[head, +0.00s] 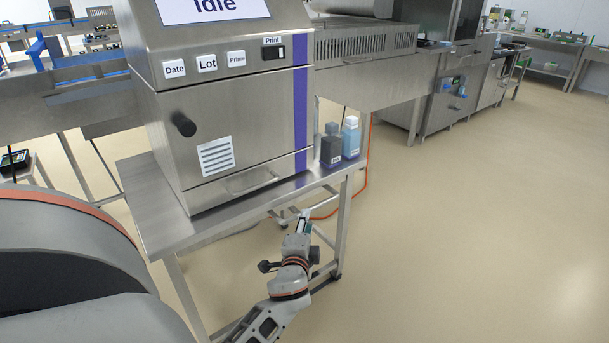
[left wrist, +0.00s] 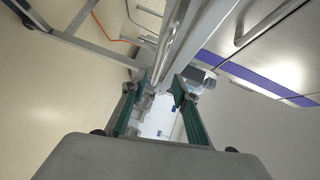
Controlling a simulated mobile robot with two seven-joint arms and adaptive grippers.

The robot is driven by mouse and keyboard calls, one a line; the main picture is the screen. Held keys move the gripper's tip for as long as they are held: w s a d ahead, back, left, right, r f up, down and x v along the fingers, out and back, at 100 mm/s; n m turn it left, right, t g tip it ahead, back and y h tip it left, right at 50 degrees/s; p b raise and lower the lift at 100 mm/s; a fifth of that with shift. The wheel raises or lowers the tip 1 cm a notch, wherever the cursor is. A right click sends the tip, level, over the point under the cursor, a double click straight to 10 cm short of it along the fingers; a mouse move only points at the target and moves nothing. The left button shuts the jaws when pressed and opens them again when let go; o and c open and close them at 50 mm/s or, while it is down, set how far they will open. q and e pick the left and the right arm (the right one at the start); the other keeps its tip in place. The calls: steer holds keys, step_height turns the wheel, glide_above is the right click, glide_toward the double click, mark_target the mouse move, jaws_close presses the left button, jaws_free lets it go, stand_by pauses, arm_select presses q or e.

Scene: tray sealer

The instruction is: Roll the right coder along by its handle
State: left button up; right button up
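The coder (head: 225,110) is a steel box with an "Idle" screen, label buttons, a black knob and a purple stripe. It stands on a steel stand (head: 160,215) with legs. My left gripper (head: 303,218) is low beside the stand's front edge, below the coder's right front corner. In the left wrist view my left gripper (left wrist: 160,95) has its green-lined fingers apart. A steel bar (left wrist: 175,45) of the stand runs toward the gap between the fingertips; I cannot tell whether it lies between them. The coder's purple stripe (left wrist: 265,82) shows at right. My right gripper is out of view.
Dark and blue bottles (head: 350,138) stand on the stand right of the coder. An orange cable (head: 368,150) hangs behind and crosses the floor. A steel conveyor machine (head: 370,75) is behind. The floor (head: 480,220) to the right is clear.

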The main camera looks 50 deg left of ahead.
arm_select(q)
steer(key=shift+v, duration=1.6)
steer(key=shift+r, duration=0.1)
